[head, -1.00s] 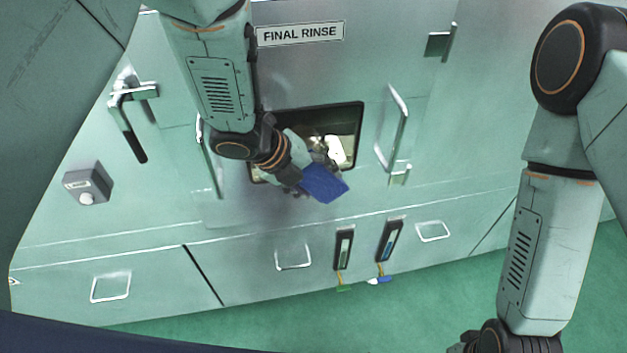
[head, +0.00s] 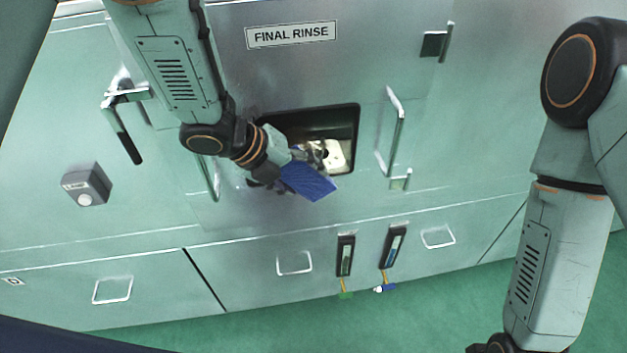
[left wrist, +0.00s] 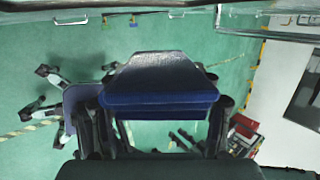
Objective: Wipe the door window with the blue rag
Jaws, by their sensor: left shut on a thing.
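The door window (head: 320,120) is a dark rectangular pane in the steel door under the FINAL RINSE sign. My left gripper (head: 287,171) is in front of its lower part, shut on the blue rag (head: 309,182). The rag hangs over the window's lower edge, and my wrist and gripper hide the window's lower left. I cannot tell whether the rag touches the glass. In the left wrist view the rag (left wrist: 160,82) shows as a thick blue pad between the fingers. My right arm is at the right; its gripper is out of view.
Upright bar handles (head: 396,130) stand on both sides of the window. A black-gripped lever (head: 127,135) and a grey button box (head: 86,185) are at left. Below are drawers with handles (head: 294,263) and two hanging dark holders (head: 346,256). Green floor (head: 420,310) is clear in front.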

